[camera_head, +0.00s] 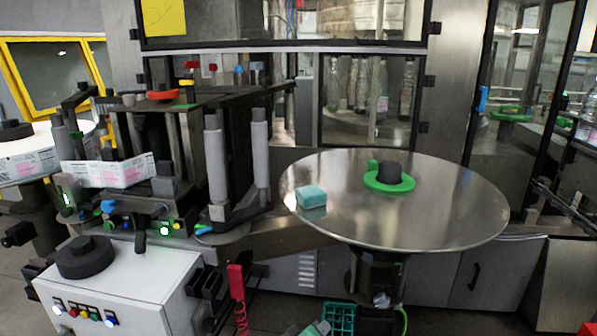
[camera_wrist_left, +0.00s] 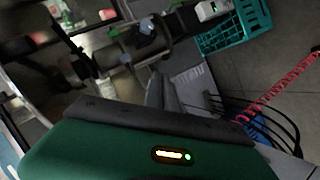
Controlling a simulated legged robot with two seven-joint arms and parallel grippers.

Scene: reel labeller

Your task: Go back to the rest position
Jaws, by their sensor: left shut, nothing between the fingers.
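My left gripper (camera_head: 308,329) shows only as a small grey and green piece at the bottom edge of the head view, low in front of the machine. In the left wrist view its grey fingers (camera_wrist_left: 160,92) are together, with nothing between them, beyond my green wrist housing. The gripper is apart from the round steel table (camera_head: 450,215). My right gripper is not in view.
A teal block (camera_head: 311,197) and a green disc with a black knob (camera_head: 389,178) are on the steel table. A white control cabinet (camera_head: 120,285) stands at left. A red coiled cable (camera_head: 240,305) hangs near a teal crate (camera_wrist_left: 235,28).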

